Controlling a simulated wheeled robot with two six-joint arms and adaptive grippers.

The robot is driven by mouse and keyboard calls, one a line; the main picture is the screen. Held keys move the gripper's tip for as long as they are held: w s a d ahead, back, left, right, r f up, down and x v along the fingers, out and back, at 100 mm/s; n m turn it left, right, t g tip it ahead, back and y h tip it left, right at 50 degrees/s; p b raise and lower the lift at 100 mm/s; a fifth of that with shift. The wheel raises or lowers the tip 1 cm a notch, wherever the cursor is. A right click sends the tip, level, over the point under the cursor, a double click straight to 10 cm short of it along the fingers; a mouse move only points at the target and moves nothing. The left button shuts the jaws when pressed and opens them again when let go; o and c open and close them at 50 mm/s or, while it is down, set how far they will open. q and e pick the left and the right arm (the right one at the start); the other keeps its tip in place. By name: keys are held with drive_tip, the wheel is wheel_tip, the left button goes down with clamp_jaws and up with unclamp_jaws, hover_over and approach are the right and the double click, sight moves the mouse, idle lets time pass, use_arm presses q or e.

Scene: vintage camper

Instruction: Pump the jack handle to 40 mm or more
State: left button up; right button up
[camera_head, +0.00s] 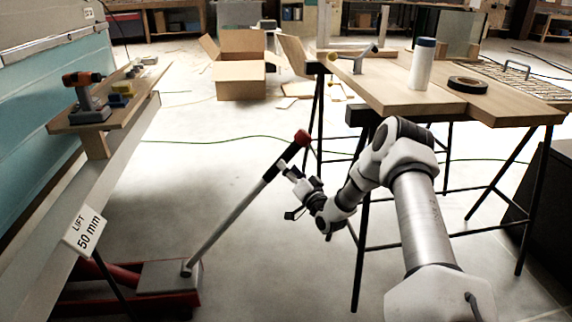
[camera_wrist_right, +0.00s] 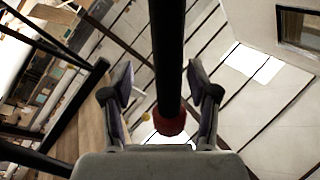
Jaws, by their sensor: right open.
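The jack handle (camera_head: 226,222) is a long bar, grey below and black above, with a red tip (camera_head: 302,137). It slants up and right from the red floor jack (camera_head: 160,280) at the lower left. My right gripper (camera_head: 287,190) is open beside the upper black part of the handle. In the right wrist view the black bar (camera_wrist_right: 167,50) runs down between the two spread fingers, with space on both sides. Its red end (camera_wrist_right: 170,122) shows near the palm. I cannot tell how deep the bar sits between the fingers. A tag (camera_head: 86,231) reads "LIFT 50 mm". My left gripper is out of view.
A wooden ledge (camera_head: 130,103) with a drill (camera_head: 88,98) is at left. A cardboard box (camera_head: 240,80) lies behind.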

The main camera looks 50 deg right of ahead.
drive_tip(key=v, duration=0.9)
drive_tip(key=shift+s, duration=0.1)
